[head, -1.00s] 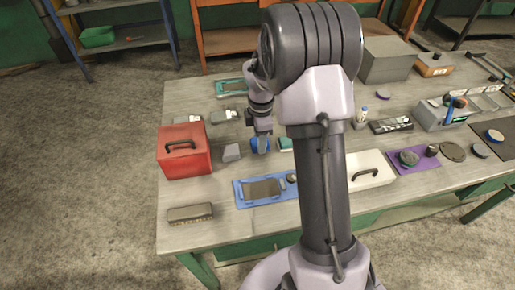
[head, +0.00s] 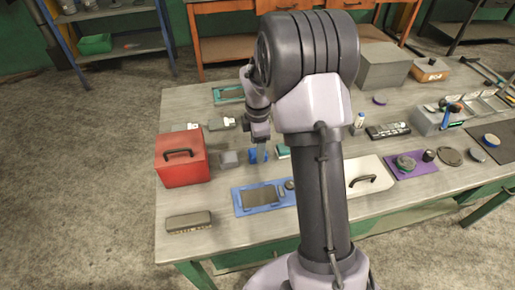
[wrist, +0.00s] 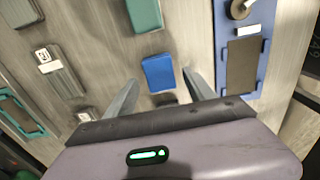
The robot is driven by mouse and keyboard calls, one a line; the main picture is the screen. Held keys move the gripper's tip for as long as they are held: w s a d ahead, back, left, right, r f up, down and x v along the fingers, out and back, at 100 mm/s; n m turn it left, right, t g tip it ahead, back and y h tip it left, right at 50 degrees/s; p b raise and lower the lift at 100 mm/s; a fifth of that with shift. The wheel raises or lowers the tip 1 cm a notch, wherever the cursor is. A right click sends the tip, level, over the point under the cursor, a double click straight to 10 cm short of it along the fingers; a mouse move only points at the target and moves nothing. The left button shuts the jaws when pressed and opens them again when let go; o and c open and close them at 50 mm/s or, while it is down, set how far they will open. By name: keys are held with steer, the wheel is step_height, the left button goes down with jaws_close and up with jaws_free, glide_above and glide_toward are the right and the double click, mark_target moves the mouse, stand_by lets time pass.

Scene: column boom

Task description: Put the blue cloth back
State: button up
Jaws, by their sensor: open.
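The blue cloth (wrist: 158,73) is a small folded rectangle lying on the workbench. In the head view the blue cloth (head: 253,156) shows partly behind a finger, between a grey block and a green block. My gripper (wrist: 160,78) is open and empty, pointing down, with one finger on each side of the cloth and apart from it. In the head view my gripper (head: 260,150) is low over the bench at the cloth. A blue tray (head: 240,205) lies nearer the front edge, with a dark grey rectangular area and a small round item; it also shows in the wrist view (wrist: 223,85).
A green block (wrist: 144,14) lies close by the cloth. A grey block (head: 229,159) and a red toolbox (head: 182,160) stand to the left. A dark brush-like block (head: 189,222) lies at the front left. Bare bench shows between the red box and the blue tray.

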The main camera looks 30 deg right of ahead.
step_height(320, 180, up, 10)
steer(key=p, duration=0.3)
steer(key=s+a+r+m+t, duration=0.2)
steer(key=s+a+r+m, duration=0.5)
steer(key=a+r, duration=0.3)
steer(key=s+a+r+m+t+y, duration=0.1)
steer(key=s+a+r+m+t, duration=0.1)
steer(key=s+a+m, duration=0.2)
steer(key=s+a+r+m+t+y, duration=0.1)
steer(key=s+a+r+m, duration=0.2)
steer(key=s+m, duration=0.5)
steer(key=s+a, duration=0.1)
steer(key=s, duration=0.3)
steer(key=shift+t, duration=0.4)
